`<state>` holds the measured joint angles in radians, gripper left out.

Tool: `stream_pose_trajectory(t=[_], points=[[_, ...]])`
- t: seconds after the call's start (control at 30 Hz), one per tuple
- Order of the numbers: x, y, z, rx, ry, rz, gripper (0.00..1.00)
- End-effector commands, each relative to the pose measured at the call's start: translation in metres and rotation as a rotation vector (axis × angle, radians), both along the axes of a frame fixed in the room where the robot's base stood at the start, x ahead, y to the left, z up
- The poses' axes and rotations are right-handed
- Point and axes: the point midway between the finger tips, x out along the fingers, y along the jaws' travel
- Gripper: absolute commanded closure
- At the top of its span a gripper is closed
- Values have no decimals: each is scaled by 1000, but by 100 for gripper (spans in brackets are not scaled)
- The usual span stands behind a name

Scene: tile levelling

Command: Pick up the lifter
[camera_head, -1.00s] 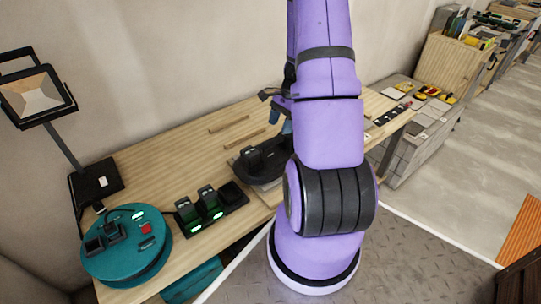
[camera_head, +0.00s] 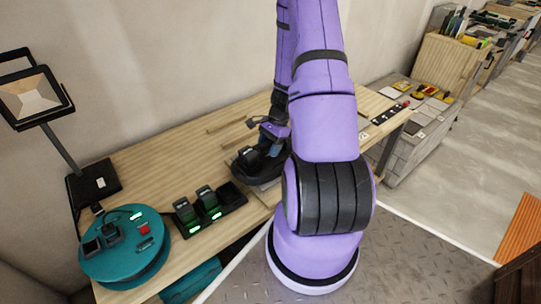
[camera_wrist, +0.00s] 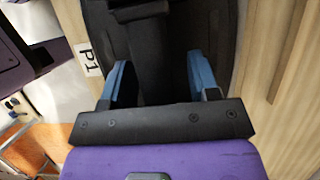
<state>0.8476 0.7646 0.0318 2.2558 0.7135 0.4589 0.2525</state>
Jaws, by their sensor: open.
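The lifter (camera_head: 243,168) appears to be the black device with a rounded base and a raised top part, on the workbench in the head view. My arm partly hides its right side. In the wrist view its black body (camera_wrist: 185,30) fills the upper middle, with a narrow raised bar running down its centre. My gripper (camera_wrist: 160,80) is open, its two blue fingers on either side of that bar; whether they touch it I cannot tell. In the head view my gripper (camera_head: 270,138) is just above the lifter, its fingertips not clear.
A battery rack (camera_head: 210,208) with green lights and a round teal machine (camera_head: 125,262) stand left on the workbench (camera_head: 150,165). A lamp (camera_head: 38,97) stands at the far left. Wooden strips (camera_head: 226,122) lie behind the lifter. A label (camera_wrist: 88,57) is beside it.

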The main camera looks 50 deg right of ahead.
Motion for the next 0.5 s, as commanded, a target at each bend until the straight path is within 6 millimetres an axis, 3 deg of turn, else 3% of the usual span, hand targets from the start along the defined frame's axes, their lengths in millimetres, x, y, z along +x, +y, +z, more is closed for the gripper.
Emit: stream_pose_trajectory(t=[0.07,0.1,0.33,0.5], points=[[0,0,0,0,0,0,45],[0,0,0,0,0,0,49],[0,0,0,0,0,0,100],[0,0,1,0,0,1,100]])
